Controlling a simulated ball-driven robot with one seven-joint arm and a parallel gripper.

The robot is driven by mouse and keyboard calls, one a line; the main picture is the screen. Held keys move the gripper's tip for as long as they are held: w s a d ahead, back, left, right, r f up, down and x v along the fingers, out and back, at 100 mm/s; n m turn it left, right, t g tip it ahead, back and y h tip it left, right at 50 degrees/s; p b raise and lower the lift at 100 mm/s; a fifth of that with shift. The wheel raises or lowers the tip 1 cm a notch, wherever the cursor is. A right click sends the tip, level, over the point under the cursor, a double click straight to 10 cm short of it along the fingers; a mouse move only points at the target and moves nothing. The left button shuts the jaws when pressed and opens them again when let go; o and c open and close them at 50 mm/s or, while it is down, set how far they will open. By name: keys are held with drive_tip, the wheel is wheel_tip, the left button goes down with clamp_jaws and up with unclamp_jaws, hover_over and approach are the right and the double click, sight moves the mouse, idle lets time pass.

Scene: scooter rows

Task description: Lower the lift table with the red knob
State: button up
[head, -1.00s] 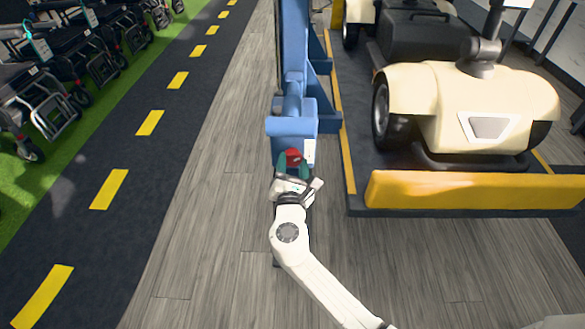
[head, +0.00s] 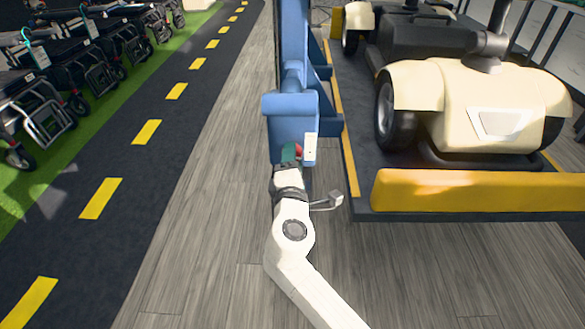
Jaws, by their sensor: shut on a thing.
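The red knob (head: 299,149) shows as a small red patch on the front of the blue lift post (head: 290,110). A white tag or plate (head: 310,149) is on the post just right of the knob. The lift table (head: 360,172) is a dark platform with a yellow front bumper (head: 470,191), right of the post. A cream scooter (head: 480,105) stands on it.
Several black wheelchairs or scooters (head: 45,105) stand on green flooring at the left. A dark lane with yellow dashes (head: 101,198) runs beside them. Bare wooden floor (head: 200,230) lies between the lane and my arm.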

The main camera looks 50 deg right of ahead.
drive_tip(key=shift+f+m+b, duration=0.2)
drive_tip(key=shift+m+b, duration=0.85)
drive_tip(key=shift+m, duration=0.55)
drive_tip(key=o, duration=1)
drive_tip(key=shift+r, duration=0.1)
drive_tip(key=shift+o, duration=0.2)
drive_tip(key=p+v, duration=0.1)
drive_tip(key=v, duration=0.9)
drive_tip(key=shift+s+a, duration=0.3)
